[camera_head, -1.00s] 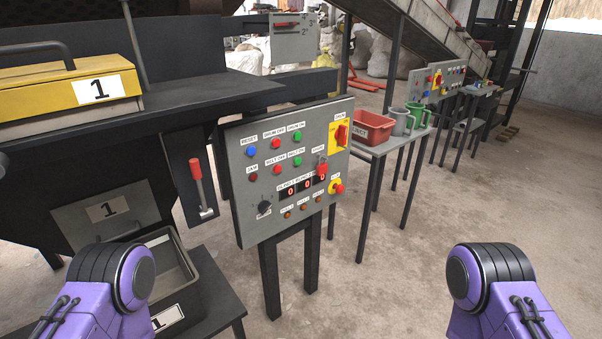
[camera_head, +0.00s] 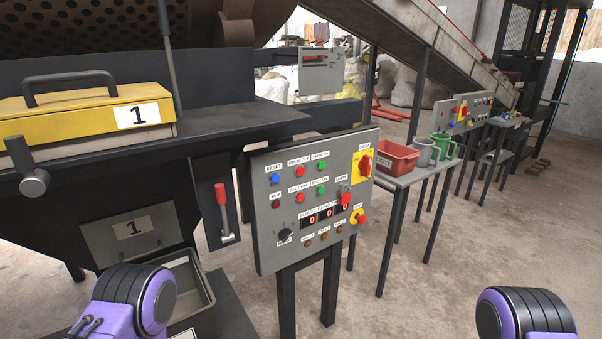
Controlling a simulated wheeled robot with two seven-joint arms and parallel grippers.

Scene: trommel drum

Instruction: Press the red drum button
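The grey control panel (camera_head: 262,228) stands on dark legs in the middle of the head view. Its top row has a blue reset button (camera_head: 275,179), a red drum button (camera_head: 299,171) under a label that seems to read DRUM OFF, and a green drum button (camera_head: 323,163). A red belt button (camera_head: 301,197) sits directly below the red drum button. The red drum button is unobstructed, with nothing touching it. Only purple and black parts of my two arms show at the bottom left and bottom right. Neither gripper is in view.
A red-handled lever (camera_head: 222,200) is left of the panel. A yellow box (camera_head: 70,118) marked 1 and a grey bin (camera_head: 205,290) are further left. A table at right holds a red bin (camera_head: 397,160) and mugs. Open floor lies in front at right.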

